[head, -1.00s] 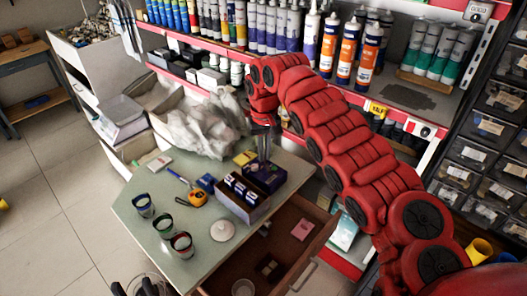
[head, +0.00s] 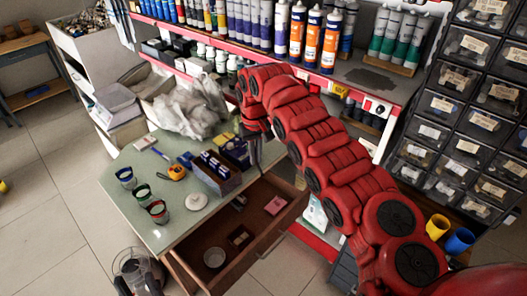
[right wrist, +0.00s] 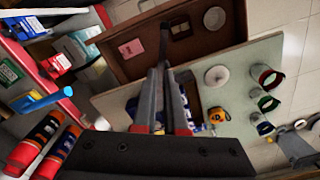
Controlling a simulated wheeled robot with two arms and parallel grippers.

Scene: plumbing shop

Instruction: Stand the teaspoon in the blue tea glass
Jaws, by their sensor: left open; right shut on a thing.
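Three glasses stand in a row on the table's left side: the blue tea glass (head: 126,177) at the back, a green one (head: 141,194) and a red one (head: 157,212). They also show in the right wrist view, with the blue tea glass (right wrist: 264,128) lowest. My right gripper (head: 256,163) is above the table's right edge by the open drawer, well apart from the glasses. In the right wrist view its fingers are shut on a thin dark thing (right wrist: 164,52), apparently the teaspoon, mostly hidden. My left gripper (head: 136,268) is open and empty, low in front of the table.
On the table (head: 178,231) are a white round lid (head: 197,201), an orange tape measure (head: 177,172) and a box of purple packs (head: 217,173). The open drawer (head: 262,216) juts out at the front right. Shelves of tubes stand behind.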

